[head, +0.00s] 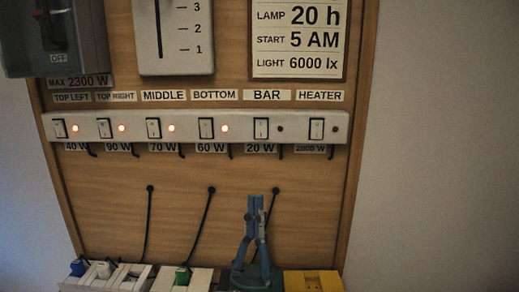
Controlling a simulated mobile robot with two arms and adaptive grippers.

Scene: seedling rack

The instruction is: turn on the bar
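The BAR switch (261,128) is the fifth rocker on a white switch strip (345,124), under a label (267,95) reading BAR and above a 20 W tag. The small lamp (280,129) beside this switch is dark. My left gripper (255,203) points up below the strip, in front of the wooden board. Its blue fingers are together, with nothing visible between them. The fingertips show below the BAR switch in the picture, apart from it. My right gripper is not in view.
The TOP LEFT, TOP RIGHT, MIDDLE and BOTTOM switches have lit red lamps. The HEATER switch (316,129) shows no lit lamp. A grey box (85,40) marked OFF and a white slider panel (197,50) are above. White sockets (130,278) and a yellow box (312,281) stand below.

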